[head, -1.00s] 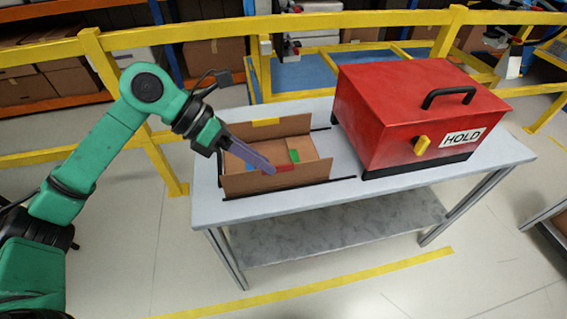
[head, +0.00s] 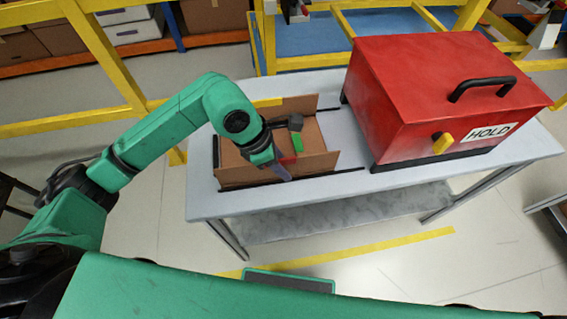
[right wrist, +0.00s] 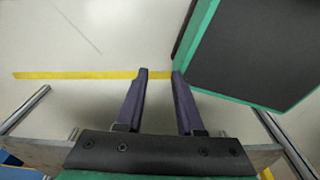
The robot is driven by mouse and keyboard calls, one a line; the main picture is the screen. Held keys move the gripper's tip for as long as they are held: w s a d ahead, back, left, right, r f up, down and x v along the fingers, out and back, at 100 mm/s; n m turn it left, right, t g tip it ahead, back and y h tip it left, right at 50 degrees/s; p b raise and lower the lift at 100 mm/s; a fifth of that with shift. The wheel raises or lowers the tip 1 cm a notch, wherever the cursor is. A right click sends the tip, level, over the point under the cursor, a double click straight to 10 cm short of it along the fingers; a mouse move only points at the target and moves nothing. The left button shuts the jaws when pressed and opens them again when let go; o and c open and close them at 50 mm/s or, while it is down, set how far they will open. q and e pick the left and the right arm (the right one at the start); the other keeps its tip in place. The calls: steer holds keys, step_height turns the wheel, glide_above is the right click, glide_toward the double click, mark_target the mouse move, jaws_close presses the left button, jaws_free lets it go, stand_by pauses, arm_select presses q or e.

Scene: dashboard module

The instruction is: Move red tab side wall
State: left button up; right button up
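An open cardboard box (head: 318,165) sits on the left part of the grey table. A red tab (head: 288,160) shows near its front wall, partly hidden by my left gripper. A green tab (head: 297,142) is inside toward the right, and a yellow tab (head: 268,102) is on the back wall's top edge. My left gripper (head: 282,174) reaches down at the front wall, beside the red tab. Its purple fingers overlap in the view, so I cannot tell if they grip anything. In the right wrist view, my right gripper (right wrist: 159,73) is open and empty above the floor.
A red case (head: 400,105) with a black handle and HOLD label stands right of the box on the table (head: 345,185). Yellow railings (head: 105,65) run behind. The floor in front is clear, with a yellow line (head: 350,250).

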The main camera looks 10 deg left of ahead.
arm_select(q)
steer(key=shift+d+f, duration=0.15)
steer(key=shift+f, duration=0.25)
jaws_close()
stand_by(1.2)
